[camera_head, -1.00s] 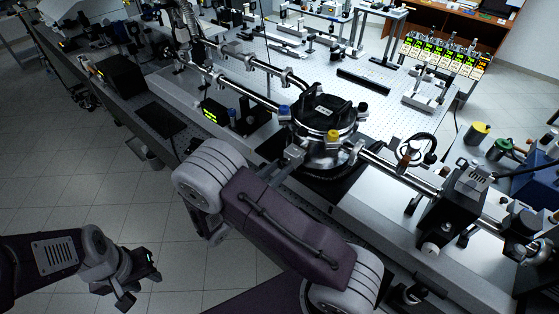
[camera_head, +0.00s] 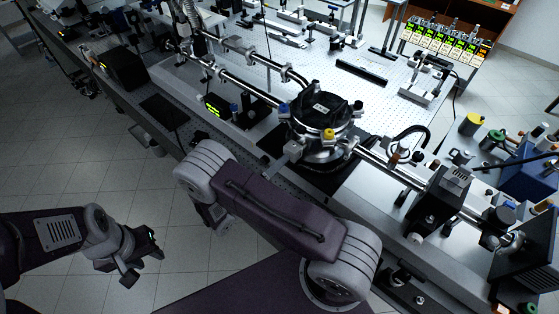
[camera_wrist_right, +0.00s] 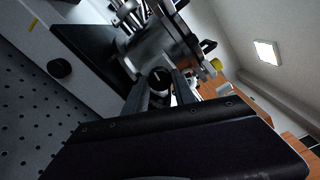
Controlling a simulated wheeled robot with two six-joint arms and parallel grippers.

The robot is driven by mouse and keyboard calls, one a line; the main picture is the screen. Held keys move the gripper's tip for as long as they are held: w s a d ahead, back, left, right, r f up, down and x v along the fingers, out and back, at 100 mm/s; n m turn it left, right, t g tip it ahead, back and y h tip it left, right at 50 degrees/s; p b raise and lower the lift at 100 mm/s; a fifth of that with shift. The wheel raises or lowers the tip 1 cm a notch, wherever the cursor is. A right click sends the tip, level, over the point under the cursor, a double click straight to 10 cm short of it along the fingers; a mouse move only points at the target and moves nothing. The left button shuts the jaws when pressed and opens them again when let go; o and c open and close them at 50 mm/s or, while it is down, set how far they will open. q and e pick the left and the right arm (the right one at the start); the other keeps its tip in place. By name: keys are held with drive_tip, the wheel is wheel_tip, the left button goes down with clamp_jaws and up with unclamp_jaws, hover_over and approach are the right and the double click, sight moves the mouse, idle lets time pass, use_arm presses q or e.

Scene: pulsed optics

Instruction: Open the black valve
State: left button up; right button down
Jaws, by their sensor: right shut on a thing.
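In the right wrist view, the black valve (camera_wrist_right: 158,77) is a round dark knob with a small white mark, between the two dark fingers of my right gripper (camera_wrist_right: 161,90). The fingers are shut on it. The round metal chamber (camera_head: 318,145), with a black top, stands just beyond that arm. My left gripper (camera_head: 147,262) is at the lower left over the floor, its fingers apart and empty, far from the valve.
The long optical bench (camera_head: 340,190) carries metal pipes (camera_head: 240,86) running to both sides of the chamber. The tiled floor (camera_head: 70,170) at left is clear.

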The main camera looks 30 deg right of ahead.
drive_tip(key=shift+n+p, duration=0.3)
drive_tip(key=shift+n, duration=0.7)
drive_tip(key=c, duration=1)
unclamp_jaws()
drive_tip(key=shift+a, duration=0.1)
drive_tip(key=shift+c, duration=0.2)
drive_tip(key=shift+a, duration=0.1)
drive_tip(key=b+v, duration=0.3)
drive_tip(key=v, duration=0.6)
